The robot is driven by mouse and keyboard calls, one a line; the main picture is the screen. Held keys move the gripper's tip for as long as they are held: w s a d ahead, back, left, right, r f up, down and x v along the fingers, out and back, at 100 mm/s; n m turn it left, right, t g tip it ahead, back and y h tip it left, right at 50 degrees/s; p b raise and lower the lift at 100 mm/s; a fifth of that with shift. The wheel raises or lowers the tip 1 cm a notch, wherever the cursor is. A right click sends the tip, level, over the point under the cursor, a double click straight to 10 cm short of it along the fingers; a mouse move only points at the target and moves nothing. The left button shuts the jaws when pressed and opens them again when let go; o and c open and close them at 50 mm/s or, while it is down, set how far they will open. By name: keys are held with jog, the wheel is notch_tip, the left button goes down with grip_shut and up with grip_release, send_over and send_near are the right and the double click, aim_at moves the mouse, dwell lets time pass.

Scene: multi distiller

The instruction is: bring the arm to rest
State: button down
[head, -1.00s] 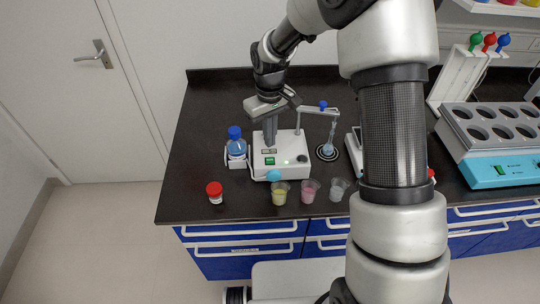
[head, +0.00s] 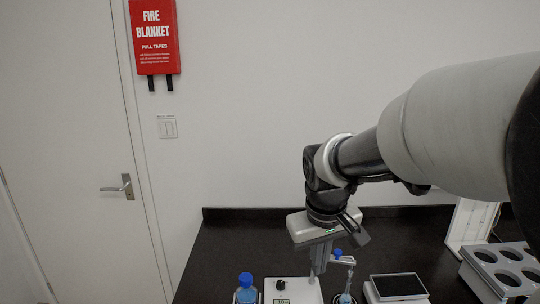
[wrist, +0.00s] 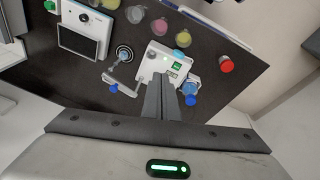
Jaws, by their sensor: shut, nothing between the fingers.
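My gripper (head: 320,262) hangs above the black bench with its fingers pointing down. It is shut and holds nothing. In the wrist view the closed fingers (wrist: 163,80) point toward the white device (wrist: 153,66) with a green switch, and they cover part of it. The device also shows at the bottom of the head view (head: 292,291). My arm reaches in from the right of the head view. From these views I cannot tell the exact height of the fingertips over the device.
A blue-capped bottle (wrist: 190,90) stands beside the device, with a red-capped jar (wrist: 226,65) further right. Cups with yellow (wrist: 183,40) and pink (wrist: 159,27) contents stand nearby. A flask (wrist: 124,53), a dark-screened instrument (head: 398,286) and a holed block (head: 503,270) are also on the bench.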

jog(key=s+d+r+m+t, duration=0.1)
jog(key=s+d+r, duration=0.1)
jog(key=s, duration=0.5)
jog(key=s+d+r+m+t, duration=0.1)
jog(key=s+r, duration=0.3)
jog(key=s, duration=0.4)
jog(key=shift+s+d+m+t, duration=0.25)
jog(key=shift+d+m+t, duration=0.15)
jog(key=shift+m+t, duration=0.15)
dwell(2.1)
